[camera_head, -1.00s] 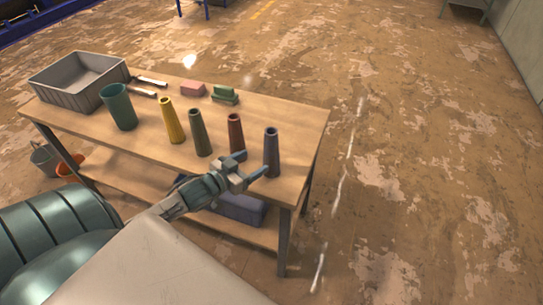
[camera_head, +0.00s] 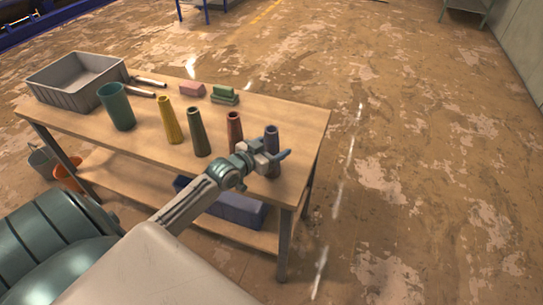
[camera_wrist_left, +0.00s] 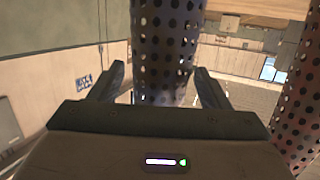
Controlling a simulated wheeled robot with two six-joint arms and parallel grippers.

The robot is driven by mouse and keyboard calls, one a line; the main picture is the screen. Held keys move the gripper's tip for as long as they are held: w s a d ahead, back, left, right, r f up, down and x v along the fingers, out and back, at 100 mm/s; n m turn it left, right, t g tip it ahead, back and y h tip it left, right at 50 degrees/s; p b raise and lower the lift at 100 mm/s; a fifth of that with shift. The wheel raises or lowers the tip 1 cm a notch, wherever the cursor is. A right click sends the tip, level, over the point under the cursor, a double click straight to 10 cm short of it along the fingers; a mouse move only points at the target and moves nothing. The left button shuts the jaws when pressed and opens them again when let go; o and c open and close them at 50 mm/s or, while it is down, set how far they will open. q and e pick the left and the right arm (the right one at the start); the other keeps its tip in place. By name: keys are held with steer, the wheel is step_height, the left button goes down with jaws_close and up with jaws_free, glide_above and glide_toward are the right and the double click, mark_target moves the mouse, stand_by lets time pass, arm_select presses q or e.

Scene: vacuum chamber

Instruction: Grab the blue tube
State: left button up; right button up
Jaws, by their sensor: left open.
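The blue tube (camera_head: 271,133), dark and tapered, stands upright at the near right corner of the wooden table. In the left wrist view the perforated blue tube (camera_wrist_left: 165,40) rises between the two fingers. The gripper hides part of the tube in the head view. My right gripper is not in view.
A red tube (camera_head: 234,128) stands just left of the blue one and shows at the right of the wrist view (camera_wrist_left: 303,90). Green (camera_head: 198,132) and yellow (camera_head: 170,120) tubes, a teal cup (camera_head: 117,106) and a grey bin (camera_head: 66,90) stand farther left.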

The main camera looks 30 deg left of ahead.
arm_select(q)
steer(key=shift+w+d+f, duration=0.1)
steer(key=shift+w+f, duration=0.1)
steer(key=shift+w, duration=0.4)
steer(key=c, duration=1.1)
steer(key=shift+o, duration=0.2)
